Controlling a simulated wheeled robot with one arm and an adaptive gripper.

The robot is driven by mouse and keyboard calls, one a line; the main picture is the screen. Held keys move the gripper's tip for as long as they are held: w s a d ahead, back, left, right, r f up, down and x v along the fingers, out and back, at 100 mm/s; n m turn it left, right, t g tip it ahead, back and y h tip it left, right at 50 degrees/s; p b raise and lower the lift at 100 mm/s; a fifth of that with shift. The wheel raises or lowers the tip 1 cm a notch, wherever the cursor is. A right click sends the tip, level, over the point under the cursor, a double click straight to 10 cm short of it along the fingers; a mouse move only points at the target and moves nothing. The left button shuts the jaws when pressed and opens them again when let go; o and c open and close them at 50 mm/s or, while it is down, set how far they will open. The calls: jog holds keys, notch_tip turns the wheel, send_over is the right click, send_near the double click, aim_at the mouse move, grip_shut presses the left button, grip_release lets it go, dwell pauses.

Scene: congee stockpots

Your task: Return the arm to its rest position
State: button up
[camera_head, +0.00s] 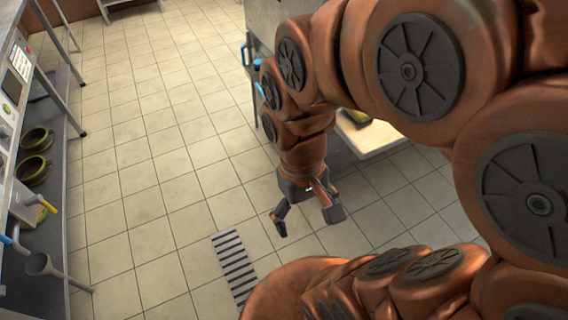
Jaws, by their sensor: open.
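My copper-coloured arm fills the right half of the head view, bent over and down. My gripper (308,222) hangs at its end with its dark fingers spread apart and nothing between them. It is over the tiled floor, to the left of a pale board or shelf (374,137) that is partly hidden behind my arm.
A metal rack (62,125) runs along the left edge, with two dark green pots (35,168), utensils and a device with a screen on it. A grey cabinet with a blue handle (247,54) stands behind my arm. A striped floor grate (235,266) lies below. Open tiled floor fills the middle.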

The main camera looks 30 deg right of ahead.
dwell(0.4)
notch_tip(320, 180, up, 24)
jog(key=s+p, duration=0.1)
jog(key=p, duration=2.1)
jog(key=shift+s+t+p, duration=0.3)
jog(key=shift+s+p, duration=0.05)
jog(key=shift+c, duration=0.4)
